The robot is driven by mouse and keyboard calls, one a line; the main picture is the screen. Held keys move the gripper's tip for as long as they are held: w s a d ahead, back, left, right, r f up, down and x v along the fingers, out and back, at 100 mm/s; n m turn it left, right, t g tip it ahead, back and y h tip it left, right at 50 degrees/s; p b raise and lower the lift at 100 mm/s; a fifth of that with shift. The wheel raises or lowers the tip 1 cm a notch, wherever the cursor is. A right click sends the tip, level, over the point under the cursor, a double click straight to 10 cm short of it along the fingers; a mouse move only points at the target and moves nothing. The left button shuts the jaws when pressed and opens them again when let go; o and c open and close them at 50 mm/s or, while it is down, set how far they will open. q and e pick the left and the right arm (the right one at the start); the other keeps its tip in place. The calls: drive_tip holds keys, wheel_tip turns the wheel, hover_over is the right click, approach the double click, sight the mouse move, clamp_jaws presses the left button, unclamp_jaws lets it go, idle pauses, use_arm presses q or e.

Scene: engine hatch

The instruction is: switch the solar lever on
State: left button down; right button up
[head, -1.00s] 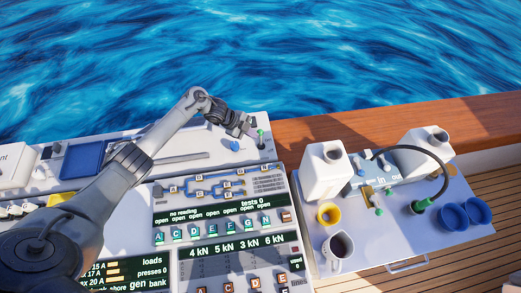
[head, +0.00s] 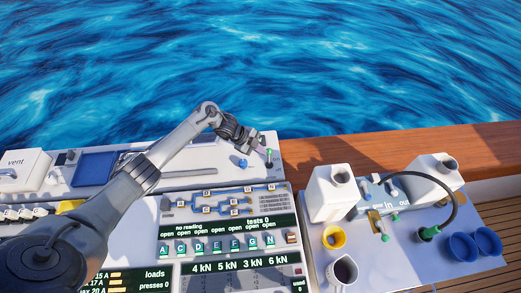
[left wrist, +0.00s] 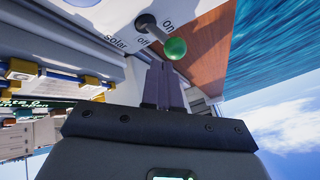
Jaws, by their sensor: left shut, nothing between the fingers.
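The solar lever has a green ball knob (left wrist: 175,48) on a dark stem, beside the printed words "solar", "off" and "On" in the left wrist view. In the head view the lever (head: 269,155) stands at the right end of the white console. It leans in the wrist view, but I cannot tell which setting it is at. My left gripper (head: 261,148) is shut and empty, with its fingertips close beside the lever. In the left wrist view the shut fingers (left wrist: 165,75) are just below the knob; contact is unclear. My right gripper is not in view.
A blue knob (head: 243,163) is left of the lever. The switch panel (head: 225,232) lies in front. White jugs (head: 331,195), a mug (head: 342,272) and blue cups (head: 462,246) stand on the tray at right. A wooden rail (head: 320,155) runs behind; water lies beyond.

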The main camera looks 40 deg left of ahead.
use_arm(q)
drive_tip(key=v, duration=1)
drive_tip(key=shift+s+a+r, duration=0.2)
drive_tip(key=shift+r, duration=0.1)
